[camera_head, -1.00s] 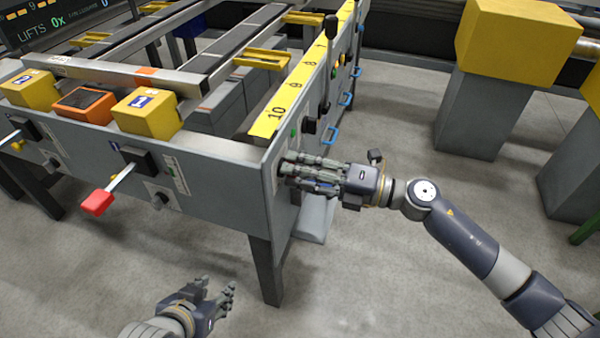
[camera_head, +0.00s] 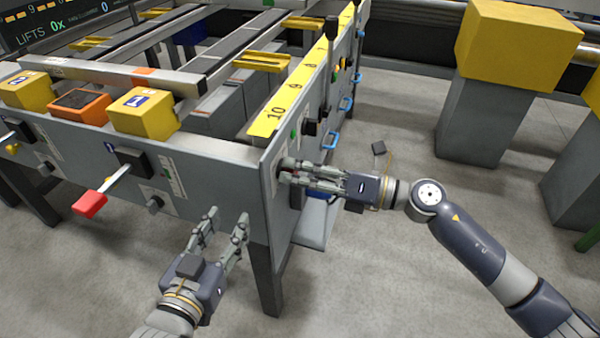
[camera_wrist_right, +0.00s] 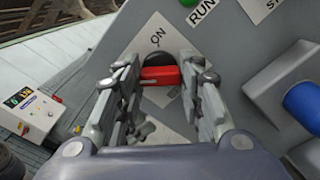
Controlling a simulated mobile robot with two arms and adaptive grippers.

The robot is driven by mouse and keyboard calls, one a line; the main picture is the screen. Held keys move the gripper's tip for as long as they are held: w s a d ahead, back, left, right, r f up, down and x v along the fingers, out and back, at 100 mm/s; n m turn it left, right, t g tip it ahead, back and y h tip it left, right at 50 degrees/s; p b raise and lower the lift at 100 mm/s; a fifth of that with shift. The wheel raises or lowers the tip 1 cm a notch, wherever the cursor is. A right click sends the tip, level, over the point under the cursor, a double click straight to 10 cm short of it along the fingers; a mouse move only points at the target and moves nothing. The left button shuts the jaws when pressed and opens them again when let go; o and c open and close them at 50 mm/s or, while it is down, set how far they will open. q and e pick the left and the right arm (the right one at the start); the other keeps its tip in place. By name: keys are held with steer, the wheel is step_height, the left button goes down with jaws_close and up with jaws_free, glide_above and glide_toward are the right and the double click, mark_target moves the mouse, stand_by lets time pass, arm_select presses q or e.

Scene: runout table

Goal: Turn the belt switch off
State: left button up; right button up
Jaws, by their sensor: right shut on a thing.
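The belt switch is a red handle (camera_wrist_right: 160,75) on a dark round base (camera_wrist_right: 158,92), set on a white plate marked "ON" on the table's grey end panel. My right gripper (camera_wrist_right: 158,82) has its fingers on both sides of the red handle and is shut on it. In the head view my right gripper (camera_head: 290,172) reaches the end panel from the right, and its fingers mostly hide the switch. My left gripper (camera_head: 228,228) is open and empty, in front of the table's front panel near the corner.
The runout table (camera_head: 215,150) fills the left. A red-ended lever (camera_head: 90,203) sticks out of its front panel. Beside the switch are a green button (camera_wrist_right: 188,2) and a blue part (camera_wrist_right: 302,103). A yellow block on a grey pedestal (camera_head: 482,118) stands right.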

steer(key=shift+f, duration=0.1)
steer(key=o, duration=1.1)
steer(key=shift+c, duration=0.2)
steer(key=v, duration=1.2)
